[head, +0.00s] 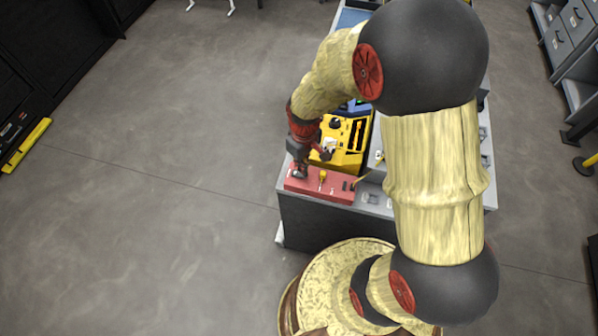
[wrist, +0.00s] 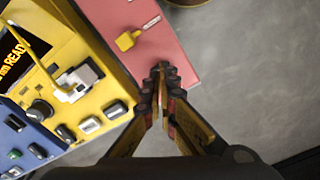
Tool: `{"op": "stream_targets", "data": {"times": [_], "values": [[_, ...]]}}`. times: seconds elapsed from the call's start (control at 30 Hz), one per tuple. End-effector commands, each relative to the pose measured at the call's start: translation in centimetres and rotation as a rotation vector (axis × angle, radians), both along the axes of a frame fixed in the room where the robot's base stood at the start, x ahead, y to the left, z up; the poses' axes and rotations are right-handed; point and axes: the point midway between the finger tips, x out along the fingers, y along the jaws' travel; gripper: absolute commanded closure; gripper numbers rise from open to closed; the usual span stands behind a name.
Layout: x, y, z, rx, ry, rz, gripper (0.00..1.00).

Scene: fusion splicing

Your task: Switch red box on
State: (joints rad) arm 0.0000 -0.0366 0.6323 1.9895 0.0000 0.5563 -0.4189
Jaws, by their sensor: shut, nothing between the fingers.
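The red box (head: 335,190) is a long low box on the front edge of the grey workbench. In the wrist view its pink-red top (wrist: 112,22) carries a yellow switch or knob (wrist: 129,39) with a white label beside it. My gripper (head: 300,172) is over the left end of the red box in the head view. In the wrist view my gripper's fingertips (wrist: 162,68) are together, with nothing between them, over the end of the box near the yellow switch, apart from it. I cannot tell whether the fingertips touch the box. The switch also shows in the head view (head: 322,174).
Behind the red box stands a yellow machine (head: 346,136), with a black knob (wrist: 40,111), several dark buttons and a READY screen (wrist: 12,52). A white part with a yellow cable (wrist: 80,79) sits on it. Open floor (head: 190,200) lies left of the workbench.

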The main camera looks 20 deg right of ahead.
Motion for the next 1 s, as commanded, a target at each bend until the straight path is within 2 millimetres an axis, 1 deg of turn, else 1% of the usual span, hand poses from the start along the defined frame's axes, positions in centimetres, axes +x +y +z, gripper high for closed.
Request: {"op": "stream_targets", "data": {"times": [1.0], "values": [[0.0, 0.0, -1.4, 0.0, 0.0, 0.0, 1.0]]}}
